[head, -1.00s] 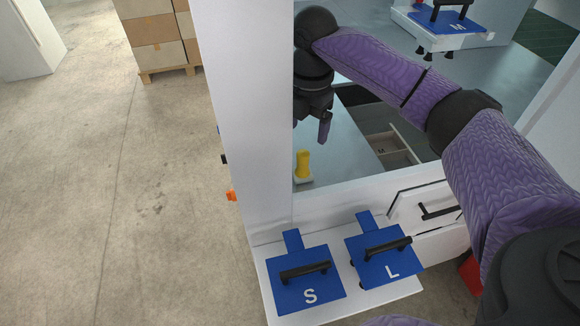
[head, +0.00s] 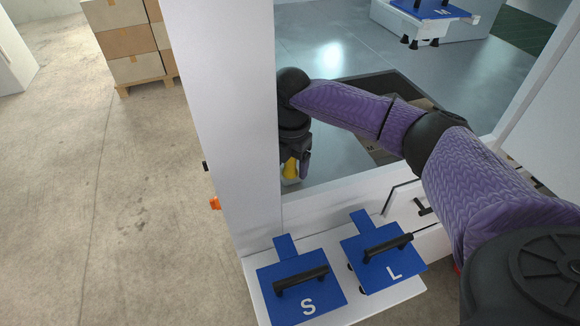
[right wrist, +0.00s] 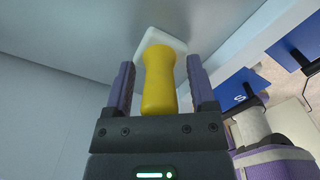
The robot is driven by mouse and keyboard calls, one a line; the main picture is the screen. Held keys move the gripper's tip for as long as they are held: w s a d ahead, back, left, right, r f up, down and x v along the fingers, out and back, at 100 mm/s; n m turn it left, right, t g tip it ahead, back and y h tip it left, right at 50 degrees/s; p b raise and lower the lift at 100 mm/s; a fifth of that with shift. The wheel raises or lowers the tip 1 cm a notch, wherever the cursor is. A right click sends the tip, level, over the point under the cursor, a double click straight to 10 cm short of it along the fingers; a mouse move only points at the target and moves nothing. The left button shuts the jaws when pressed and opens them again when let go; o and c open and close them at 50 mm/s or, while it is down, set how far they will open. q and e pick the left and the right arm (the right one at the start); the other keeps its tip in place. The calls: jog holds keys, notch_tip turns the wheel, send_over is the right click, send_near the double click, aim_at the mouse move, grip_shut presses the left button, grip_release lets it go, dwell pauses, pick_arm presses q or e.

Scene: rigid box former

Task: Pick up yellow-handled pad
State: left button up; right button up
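The yellow-handled pad has a yellow handle (head: 291,168) on a white base (head: 290,181). It stands on the grey surface inside the machine, just right of the white post. In the head view my right gripper (head: 299,166) is at it and partly covers the handle. In the right wrist view the yellow handle (right wrist: 160,80) lies between the two purple fingers (right wrist: 160,62), with a gap on each side. The fingers are open and the white base (right wrist: 160,38) shows beyond the tips. My left gripper is out of view.
The white post (head: 225,110) stands close left of my right gripper. Blue plates marked S (head: 300,290) and L (head: 385,266), with black handles, lie on a white shelf in front. Another blue plate (head: 432,8) is at the back. Stacked boxes (head: 130,45) stand at far left.

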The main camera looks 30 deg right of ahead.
grip_shut()
